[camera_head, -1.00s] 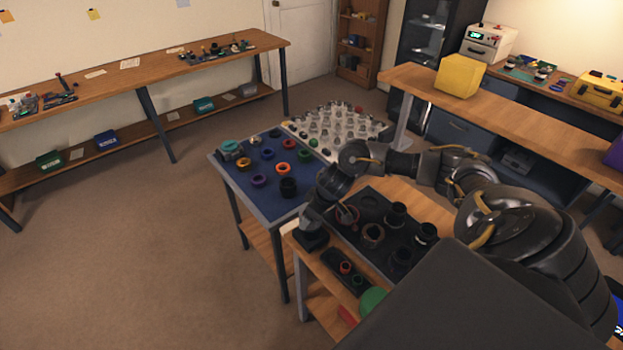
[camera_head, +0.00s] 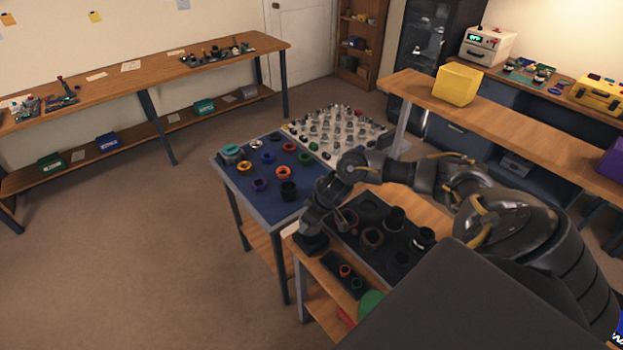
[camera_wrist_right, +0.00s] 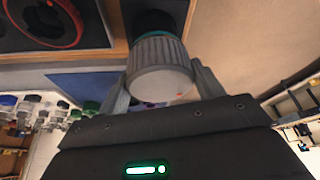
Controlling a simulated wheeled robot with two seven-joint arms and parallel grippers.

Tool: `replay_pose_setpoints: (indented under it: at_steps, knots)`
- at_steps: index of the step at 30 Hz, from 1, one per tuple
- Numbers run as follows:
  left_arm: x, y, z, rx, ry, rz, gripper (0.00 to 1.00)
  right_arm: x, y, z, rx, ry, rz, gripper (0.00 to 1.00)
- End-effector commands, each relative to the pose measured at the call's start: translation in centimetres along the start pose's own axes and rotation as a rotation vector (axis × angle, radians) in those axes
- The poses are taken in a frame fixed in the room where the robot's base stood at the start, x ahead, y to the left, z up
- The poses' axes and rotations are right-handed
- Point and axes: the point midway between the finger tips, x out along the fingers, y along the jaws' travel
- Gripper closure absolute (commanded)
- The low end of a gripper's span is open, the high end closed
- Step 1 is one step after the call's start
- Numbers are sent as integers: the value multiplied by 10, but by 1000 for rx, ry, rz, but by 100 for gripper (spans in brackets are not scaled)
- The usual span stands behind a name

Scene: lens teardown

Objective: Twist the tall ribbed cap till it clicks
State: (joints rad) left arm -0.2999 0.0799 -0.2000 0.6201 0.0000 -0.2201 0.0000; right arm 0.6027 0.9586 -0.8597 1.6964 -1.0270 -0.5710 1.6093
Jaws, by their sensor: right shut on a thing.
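The tall ribbed cap (camera_wrist_right: 160,55) is grey with a flat round end and shows large in the right wrist view. A teal ring (camera_wrist_right: 182,33) sits at its far end, against a black part (camera_wrist_right: 160,20). My right gripper (camera_wrist_right: 162,84) is shut on the cap, with one finger on each side. In the head view my right gripper (camera_head: 308,226) is low over a black block (camera_head: 311,244) at the left end of the near wooden bench. The cap is hidden by the gripper there. My left gripper is not in view.
A black tray (camera_head: 346,236) with dark lens parts lies right beside the gripper. A small dark tray (camera_head: 347,284) with small rings is in front. A blue mat (camera_head: 237,178) with coloured rings and a white board (camera_head: 325,150) of small parts stand behind.

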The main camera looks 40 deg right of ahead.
Motion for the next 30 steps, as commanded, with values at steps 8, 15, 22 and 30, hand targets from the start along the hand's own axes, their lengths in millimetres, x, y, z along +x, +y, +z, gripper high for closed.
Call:
replay_pose_setpoints:
  at_steps: [8,15,22,30]
  knots:
    - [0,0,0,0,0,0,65,0,0,-1,0,2,0,21]
    - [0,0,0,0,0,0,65,0,0,0,-1,1,0,8]
    - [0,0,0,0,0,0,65,-8,0,-1,-3,2,0,8]
    - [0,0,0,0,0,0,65,-57,1,-1,-4,4,1,8]
